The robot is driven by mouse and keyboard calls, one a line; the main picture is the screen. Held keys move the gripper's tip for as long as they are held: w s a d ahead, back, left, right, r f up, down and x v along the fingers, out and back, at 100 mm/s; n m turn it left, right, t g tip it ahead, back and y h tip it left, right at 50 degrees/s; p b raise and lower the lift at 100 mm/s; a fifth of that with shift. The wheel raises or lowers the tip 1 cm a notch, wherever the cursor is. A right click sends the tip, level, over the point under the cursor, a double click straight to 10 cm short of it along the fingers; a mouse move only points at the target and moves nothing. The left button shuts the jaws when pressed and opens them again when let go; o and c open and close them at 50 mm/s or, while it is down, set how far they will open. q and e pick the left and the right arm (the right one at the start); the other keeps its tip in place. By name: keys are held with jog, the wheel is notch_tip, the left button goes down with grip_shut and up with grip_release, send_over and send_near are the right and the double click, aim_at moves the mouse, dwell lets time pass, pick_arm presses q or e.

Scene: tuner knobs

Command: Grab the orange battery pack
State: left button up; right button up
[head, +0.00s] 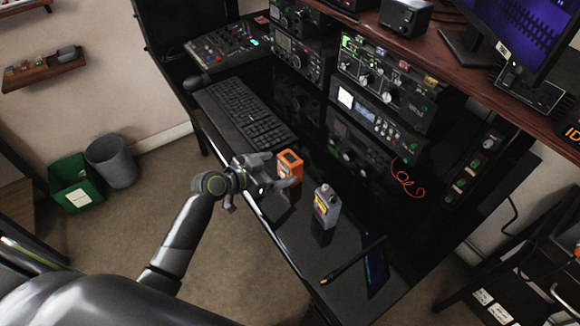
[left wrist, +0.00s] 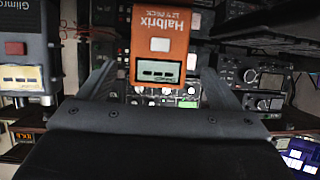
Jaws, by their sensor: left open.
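The orange battery pack (head: 289,160) stands upright on the black desk, near its front edge. My left gripper (head: 278,172) is open right at the pack, and a finger hides part of the pack's lower front. In the left wrist view the orange pack (left wrist: 160,42) shows upside down, with its label, a pale button and a small display. It lies in line with the gap between the open fingers of my left gripper (left wrist: 157,82). I cannot tell whether either finger touches it. My right gripper is not in view.
A grey device (head: 326,208) with a yellow label stands close to the right of the pack. A keyboard (head: 243,112) lies to the left. Radio racks (head: 378,118) stand behind. A dark tablet (head: 375,268) and a pen-like stick (head: 350,262) lie at the near right.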

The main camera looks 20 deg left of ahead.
aim_at(283, 167)
pick_arm(q)
jog(key=shift+p+x, duration=0.6)
jog(key=shift+x, duration=2.1)
jog(key=shift+s, duration=0.1)
jog(key=c, duration=1.3)
